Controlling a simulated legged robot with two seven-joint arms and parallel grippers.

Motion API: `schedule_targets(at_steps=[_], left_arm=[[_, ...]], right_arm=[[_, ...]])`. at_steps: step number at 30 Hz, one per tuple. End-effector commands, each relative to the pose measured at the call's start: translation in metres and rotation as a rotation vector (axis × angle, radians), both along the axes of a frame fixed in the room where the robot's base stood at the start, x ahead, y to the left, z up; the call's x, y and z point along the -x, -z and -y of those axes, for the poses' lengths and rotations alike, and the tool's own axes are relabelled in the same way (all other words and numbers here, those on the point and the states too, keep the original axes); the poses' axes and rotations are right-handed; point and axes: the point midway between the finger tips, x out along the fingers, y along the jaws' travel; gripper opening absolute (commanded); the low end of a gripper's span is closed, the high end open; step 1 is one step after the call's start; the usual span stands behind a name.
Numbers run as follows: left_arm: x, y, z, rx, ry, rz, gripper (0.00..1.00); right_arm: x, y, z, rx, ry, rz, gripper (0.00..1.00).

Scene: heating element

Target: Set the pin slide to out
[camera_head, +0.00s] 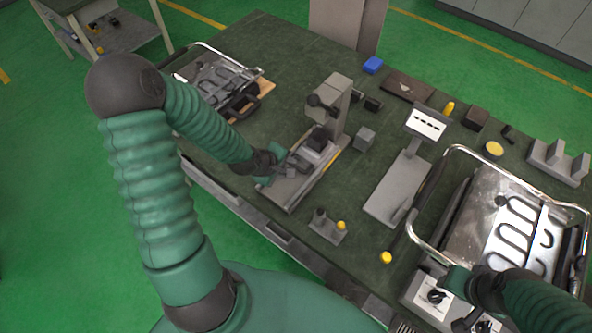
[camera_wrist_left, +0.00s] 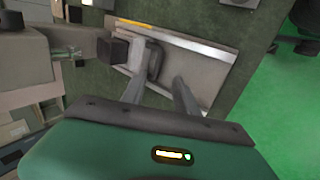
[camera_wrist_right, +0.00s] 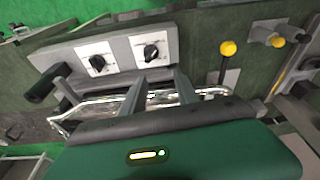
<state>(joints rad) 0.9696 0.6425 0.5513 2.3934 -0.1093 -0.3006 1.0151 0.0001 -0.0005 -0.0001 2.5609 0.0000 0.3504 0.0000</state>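A grey fixture (camera_head: 340,98) stands mid-table, with a flat base plate (camera_head: 290,190) edged by a yellow strip. A dark block (camera_head: 318,141) sits on the plate; which part is the pin slide I cannot tell for sure. My left gripper (camera_head: 283,172) is low over the plate's near left side. In the left wrist view its fingers (camera_wrist_left: 162,80) are apart, with a dark block (camera_wrist_left: 154,60) close to one fingertip; contact is unclear. My right gripper (camera_wrist_right: 158,76) is open before a panel with two black knobs (camera_wrist_right: 152,52), apparently holding nothing.
A metal-framed heating element tray (camera_head: 530,215) fills the table's right side. A similar tray (camera_head: 215,80) lies at the back left. A small stand with a yellow knob (camera_head: 341,226) is near the front edge. A grey plate with an upright display (camera_head: 426,124) stands right of the fixture.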

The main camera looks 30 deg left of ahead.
Motion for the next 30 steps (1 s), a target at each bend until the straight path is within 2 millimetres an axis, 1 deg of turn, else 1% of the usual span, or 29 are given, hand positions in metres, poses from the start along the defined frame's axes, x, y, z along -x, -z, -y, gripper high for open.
schedule_targets(at_steps=[1,3,6,9,13,20,21,23,29,30], left_arm=[[-0.008,0.014,0.003,0.003,0.004,-0.001,0.36],[-0.018,0.029,0.004,0.001,0.006,-0.002,0.36],[-0.030,0.046,0.004,0.001,0.004,-0.001,0.36],[-0.039,0.058,0.004,0.001,0.002,0.000,0.36],[-0.044,0.067,0.004,-0.001,0.002,0.001,0.36],[-0.046,0.068,0.004,-0.001,0.000,0.000,0.36],[-0.046,0.068,0.004,-0.001,0.001,0.000,0.35],[-0.046,0.068,0.004,-0.001,0.001,0.000,0.27],[-0.046,0.068,0.004,0.000,0.001,0.001,0.01],[-0.046,0.068,0.004,0.000,0.001,0.001,0.00]], right_arm=[[0.000,0.004,0.000,0.000,0.000,0.000,0.36],[0.000,0.006,0.000,0.000,0.000,0.001,0.36],[-0.001,0.006,0.000,0.000,0.000,0.001,0.36],[-0.001,0.006,0.000,0.000,0.000,0.001,0.36],[-0.001,0.007,0.000,0.000,0.000,0.001,0.36],[0.000,0.007,0.000,0.000,0.000,0.001,0.36],[0.000,0.007,0.000,0.000,0.000,0.001,0.36],[0.000,0.007,0.000,0.000,0.000,0.001,0.36],[0.000,0.007,0.000,0.000,0.000,0.001,0.36],[0.000,0.007,0.000,0.000,0.000,0.001,0.36]])
